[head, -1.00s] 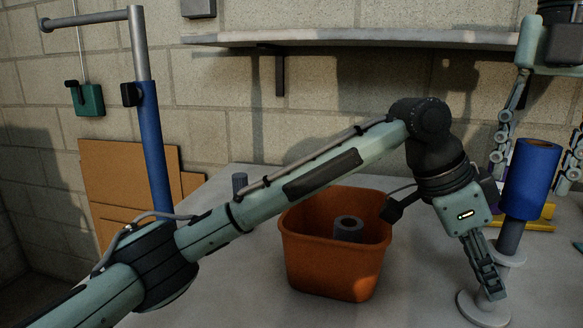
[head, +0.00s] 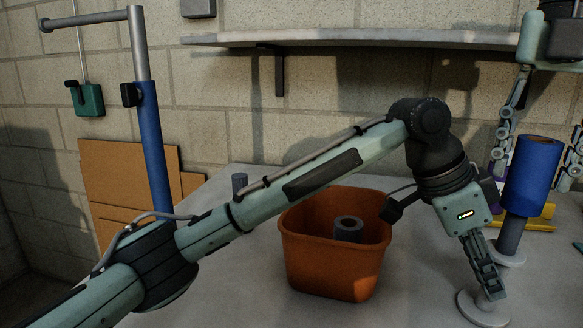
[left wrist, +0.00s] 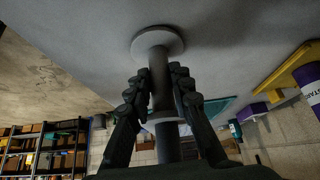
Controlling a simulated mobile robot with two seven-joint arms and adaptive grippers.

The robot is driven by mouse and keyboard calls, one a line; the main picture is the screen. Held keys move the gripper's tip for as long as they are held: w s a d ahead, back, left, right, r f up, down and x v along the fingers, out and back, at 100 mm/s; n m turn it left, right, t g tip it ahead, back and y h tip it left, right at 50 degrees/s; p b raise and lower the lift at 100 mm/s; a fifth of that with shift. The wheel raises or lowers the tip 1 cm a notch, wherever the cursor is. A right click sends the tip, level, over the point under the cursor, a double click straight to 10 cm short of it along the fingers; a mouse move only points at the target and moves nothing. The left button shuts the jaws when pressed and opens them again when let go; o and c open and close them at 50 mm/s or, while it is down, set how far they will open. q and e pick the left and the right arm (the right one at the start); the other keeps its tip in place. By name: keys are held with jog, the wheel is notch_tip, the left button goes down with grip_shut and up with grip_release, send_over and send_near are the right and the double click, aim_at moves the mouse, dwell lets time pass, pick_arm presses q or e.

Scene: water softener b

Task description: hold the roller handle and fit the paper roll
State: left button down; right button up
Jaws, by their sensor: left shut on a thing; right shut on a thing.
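The roller handle (head: 511,236) is a grey shaft with a flange (head: 507,254) and a round end disc (head: 483,308); it leans slightly right. My left gripper (head: 489,282) is shut on the shaft between disc and flange. In the left wrist view the fingers (left wrist: 161,88) flank the handle (left wrist: 159,72). The blue paper roll (head: 533,172) is at the handle's upper end, above the flange, with bare shaft between them. My right gripper (head: 535,168) is shut on the roll, with fingers on both sides. Whether the shaft is inside the roll is hidden.
An orange bin (head: 330,262) with a grey roll (head: 348,229) inside stands left of the handle. Yellow (head: 541,219) and purple items lie behind the handle. A shelf (head: 380,37) runs along the wall. The table front between bin and handle is clear.

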jog(key=shift+f, duration=0.2)
jog(key=shift+f, duration=0.65)
jog(key=shift+r, duration=0.85)
dwell(0.5)
jog(key=shift+f, duration=0.15)
jog(key=shift+f, duration=0.65)
